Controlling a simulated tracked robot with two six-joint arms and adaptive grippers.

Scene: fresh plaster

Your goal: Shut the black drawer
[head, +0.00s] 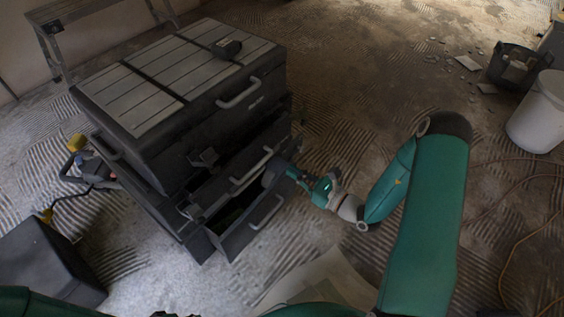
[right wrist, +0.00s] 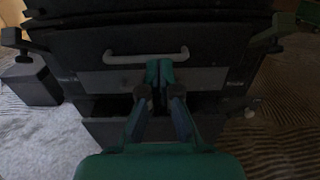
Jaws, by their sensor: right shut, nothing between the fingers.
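A black tool chest (head: 170,150) stands left of centre in the head view. Its lowest drawer (head: 250,230) sticks out, with a dark opening behind its front; its front also shows low in the right wrist view (right wrist: 100,131). Above it is a drawer front with a grey bar handle (head: 252,166), seen in the right wrist view too (right wrist: 125,58). My right gripper (head: 273,174) is shut and empty, its fingertips close together at this upper front (right wrist: 159,72), near the handle. I cannot tell whether they touch. My left gripper is not in view.
A small black device (head: 227,48) lies on the chest lid. A black box (head: 45,262) stands at lower left, with a yellow-ended cable near it. A white bucket (head: 538,112) and black tub (head: 515,67) stand far right. The ridged floor right of the chest is mostly clear.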

